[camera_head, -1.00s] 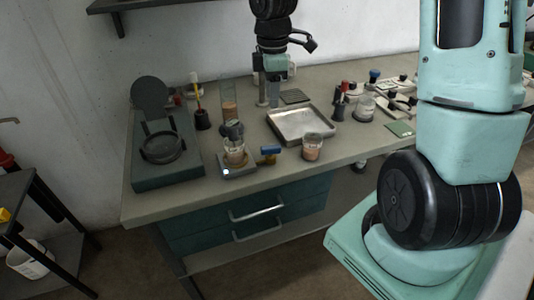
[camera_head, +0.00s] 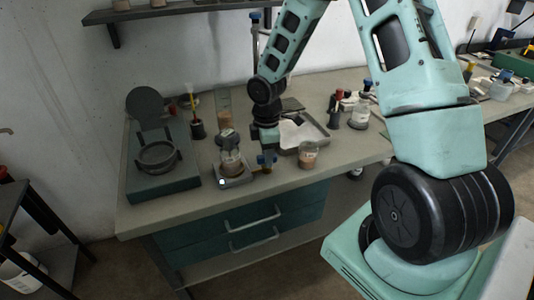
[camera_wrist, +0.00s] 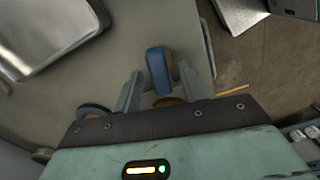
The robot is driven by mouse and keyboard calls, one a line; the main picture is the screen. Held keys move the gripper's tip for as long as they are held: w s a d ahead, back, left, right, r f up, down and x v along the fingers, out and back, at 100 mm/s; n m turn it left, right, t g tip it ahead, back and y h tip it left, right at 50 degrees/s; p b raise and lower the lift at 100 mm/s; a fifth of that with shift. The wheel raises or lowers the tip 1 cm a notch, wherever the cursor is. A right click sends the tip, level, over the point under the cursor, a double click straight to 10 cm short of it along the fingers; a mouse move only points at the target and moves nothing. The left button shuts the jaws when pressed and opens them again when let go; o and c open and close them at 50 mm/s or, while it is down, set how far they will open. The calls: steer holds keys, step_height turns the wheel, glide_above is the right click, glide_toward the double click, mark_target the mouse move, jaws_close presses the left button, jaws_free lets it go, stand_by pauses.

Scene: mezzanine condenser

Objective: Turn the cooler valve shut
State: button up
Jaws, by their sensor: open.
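The cooler valve shows a blue handle (camera_wrist: 158,70) over brass-coloured parts in the wrist view. In the head view the blue handle (camera_head: 266,160) is near the bench's front edge, just right of the glass flask on its small stand (camera_head: 236,178), partly hidden by my gripper. My gripper (camera_head: 266,150) points down over the valve. In the wrist view the two fingers of my gripper (camera_wrist: 160,80) are apart, one on each side of the blue handle, with visible gaps. I cannot tell how far down they reach.
A metal tray (camera_head: 312,146) lies behind and right of the valve. A beaker with pinkish contents (camera_head: 308,155) stands close on its right. A dark green device with a round ring (camera_head: 158,158) is at the left. The bench's front left surface (camera_head: 150,215) is clear.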

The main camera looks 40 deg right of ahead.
steer(key=shift+f, duration=0.1)
jaws_close()
steer(key=shift+m, duration=0.5)
steer(key=m, duration=0.7)
steer(key=shift+b, duration=0.35)
steer(key=m, duration=0.4)
steer(key=shift+m, duration=1.8)
